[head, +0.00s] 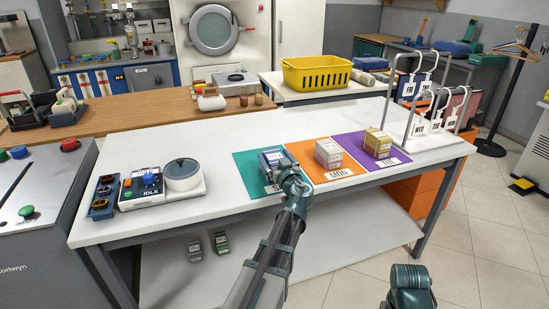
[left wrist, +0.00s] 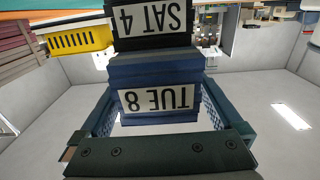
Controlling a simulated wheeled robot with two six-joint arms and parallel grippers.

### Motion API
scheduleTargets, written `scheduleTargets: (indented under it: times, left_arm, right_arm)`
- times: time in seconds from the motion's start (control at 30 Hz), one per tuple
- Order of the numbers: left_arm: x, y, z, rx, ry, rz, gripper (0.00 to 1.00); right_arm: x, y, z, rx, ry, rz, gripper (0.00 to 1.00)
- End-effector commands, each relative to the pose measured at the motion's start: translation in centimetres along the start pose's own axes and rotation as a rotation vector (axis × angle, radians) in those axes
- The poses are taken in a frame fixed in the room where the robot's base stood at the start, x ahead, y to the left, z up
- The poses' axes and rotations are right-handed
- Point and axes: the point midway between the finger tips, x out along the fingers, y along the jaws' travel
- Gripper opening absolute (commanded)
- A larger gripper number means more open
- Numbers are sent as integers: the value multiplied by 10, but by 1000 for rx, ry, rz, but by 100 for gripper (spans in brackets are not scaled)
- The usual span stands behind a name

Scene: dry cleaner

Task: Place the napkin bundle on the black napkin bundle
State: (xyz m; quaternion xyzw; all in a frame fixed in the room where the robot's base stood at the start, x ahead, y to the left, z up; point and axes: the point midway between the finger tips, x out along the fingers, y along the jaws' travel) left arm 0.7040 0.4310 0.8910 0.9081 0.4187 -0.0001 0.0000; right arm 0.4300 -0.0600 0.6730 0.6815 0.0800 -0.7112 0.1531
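A blue napkin bundle labelled TUE 8 (left wrist: 155,85) is between the fingers of my left gripper (left wrist: 158,100), which flank it closely on both sides. The left wrist view is upside down. A black napkin bundle labelled SAT 4 (left wrist: 152,25) lies directly beneath the blue one; I cannot tell whether they fully touch. In the head view the blue bundle (head: 272,157) is over the green mat (head: 246,162), and my left gripper (head: 284,172) is at it, hiding the black bundle. Only part of my right arm shows at bottom right; its gripper is out of frame.
An orange mat (head: 301,150) and a purple mat (head: 350,142) bear light bundles. A white rack (head: 423,115) stands right, a machine with a round pot (head: 183,174) left. A yellow basket (head: 317,73) is behind. White table between machine and green mat is clear.

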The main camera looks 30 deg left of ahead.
Motion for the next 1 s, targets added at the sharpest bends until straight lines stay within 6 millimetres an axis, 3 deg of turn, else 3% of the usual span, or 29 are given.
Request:
scheduleTargets:
  times: [0.2, 0.7, 1.0]
  left_arm:
    - [-3, 0, -5, 0, 0, 1, 100]
    - [-98, -1, -3, 0, 0, 3, 100]
    - [-120, 0, -3, 0, 0, 0, 100]
  right_arm:
    - [-5, 0, 0, 0, 0, 0, 50]
    - [-3, 0, 0, 0, 0, 0, 50]
    - [-3, 0, 0, 0, 0, 0, 50]
